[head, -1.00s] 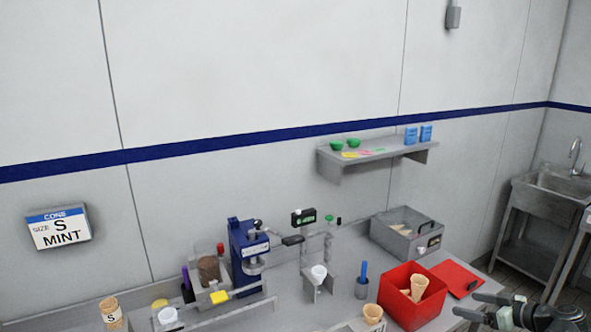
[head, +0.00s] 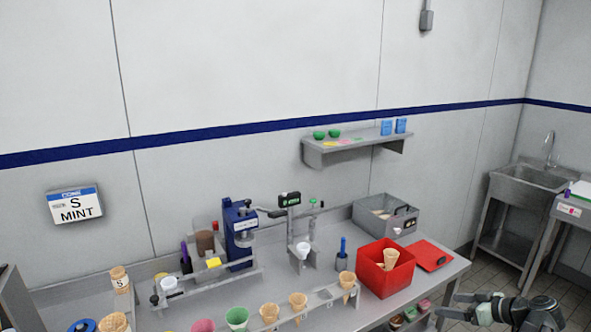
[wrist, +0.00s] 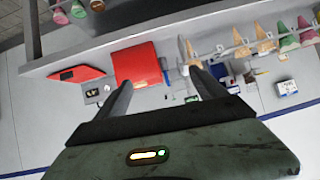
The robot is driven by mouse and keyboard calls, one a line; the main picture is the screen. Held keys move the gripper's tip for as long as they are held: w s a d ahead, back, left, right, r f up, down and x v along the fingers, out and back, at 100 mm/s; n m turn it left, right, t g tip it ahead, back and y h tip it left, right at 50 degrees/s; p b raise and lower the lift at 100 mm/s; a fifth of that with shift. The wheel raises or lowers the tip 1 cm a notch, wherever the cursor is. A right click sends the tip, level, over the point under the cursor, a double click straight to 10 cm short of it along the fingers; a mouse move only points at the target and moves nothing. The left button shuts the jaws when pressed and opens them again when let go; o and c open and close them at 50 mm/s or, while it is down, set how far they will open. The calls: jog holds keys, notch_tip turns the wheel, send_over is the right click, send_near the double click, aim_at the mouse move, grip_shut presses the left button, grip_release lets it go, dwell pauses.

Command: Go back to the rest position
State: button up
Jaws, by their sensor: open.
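My gripper (head: 462,306) is at the lower right in the head view, in front of the table's right end. Its two fingers are apart with nothing between them. In the wrist view its fingers (wrist: 158,86) also stand apart and empty, with the red box (wrist: 137,66) beyond them. The table (head: 330,312) runs along the wall, and its right front edge is to the left of my gripper. My gripper appears clear of the table and touches nothing that I can see.
The red box (head: 372,278) holds cones near the table's right end, beside a red lid (head: 434,256). A front rack holds several cones, including a green one (head: 237,317). A sink (head: 540,186) stands at the right. Floor shows between table and sink.

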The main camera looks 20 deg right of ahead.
jog(key=w+a+f+g, duration=0.2)
jog(key=w+a, duration=0.1)
jog(key=a, duration=0.5)
jog(key=w+a+f+g+y, duration=0.1)
jog(key=w+a+f+g, duration=0.15)
jog(key=a, duration=0.45)
jog(key=w+a+f+g, duration=0.2)
jog(key=w+a+f, duration=0.1)
jog(key=a, duration=0.5)
jog(key=s+a+f+m+g+h, duration=0.1)
jog(key=a+g+h, duration=0.1)
jog(key=a, duration=0.9)
jog(key=s+a+f+m+g+h, duration=0.1)
jog(key=a+f+m+g+h, duration=0.1)
jog(key=a, duration=0.9)
jog(key=shift+f+h, duration=0.25)
jog(key=shift+h, duration=0.15)
jog(key=shift+a+g, duration=0.1)
jog(key=shift+g, duration=0.15)
